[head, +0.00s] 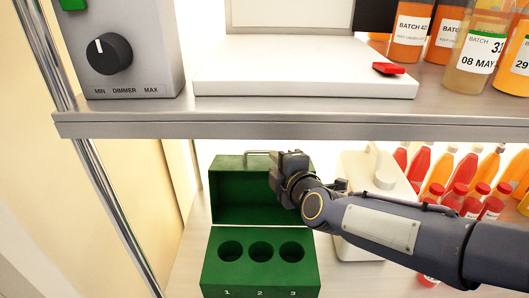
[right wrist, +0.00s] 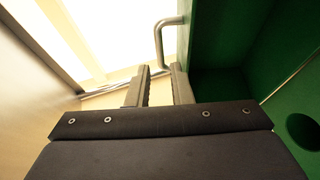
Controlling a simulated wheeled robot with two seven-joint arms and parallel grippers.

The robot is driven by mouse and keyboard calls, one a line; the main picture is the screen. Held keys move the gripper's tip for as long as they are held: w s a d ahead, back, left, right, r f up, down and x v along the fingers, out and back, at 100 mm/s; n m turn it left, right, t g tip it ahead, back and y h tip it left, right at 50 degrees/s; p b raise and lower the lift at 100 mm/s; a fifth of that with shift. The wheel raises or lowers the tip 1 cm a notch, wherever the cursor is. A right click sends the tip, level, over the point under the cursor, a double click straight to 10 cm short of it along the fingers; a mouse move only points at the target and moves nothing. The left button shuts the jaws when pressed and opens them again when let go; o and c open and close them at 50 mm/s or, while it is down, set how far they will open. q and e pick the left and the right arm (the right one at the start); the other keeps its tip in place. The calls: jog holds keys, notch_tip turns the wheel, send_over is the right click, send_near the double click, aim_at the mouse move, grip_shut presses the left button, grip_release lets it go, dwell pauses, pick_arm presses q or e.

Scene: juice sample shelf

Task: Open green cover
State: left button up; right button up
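The green box (head: 215,268) stands on the lower shelf, its top face showing three round holes numbered 1, 2 and 3. Its green cover (head: 228,190) stands raised at the back, with its hollow inside facing me. A metal handle (head: 258,153) shows at the cover's top; it also shows in the right wrist view (right wrist: 160,38). My right gripper (right wrist: 160,85) is at the cover, hiding its right part in the head view. Its two fingers are apart with nothing seen between them. One finger is close beside the green edge; I cannot tell whether it touches. My left gripper is out of view.
The upper shelf edge (head: 300,125) runs above the box and my right arm. A white object (head: 352,170) stands right of the box, partly behind my arm. Several juice bottles (head: 440,170) stand further right. A metal post (head: 112,205) is at the left.

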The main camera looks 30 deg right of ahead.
aim_at(263, 153)
jog(key=b+x, duration=0.2)
jog(key=x, duration=0.5)
jog(key=shift+f, duration=0.1)
jog(key=shift+w, duration=0.35)
grip_shut()
jog(key=shift+s, duration=0.1)
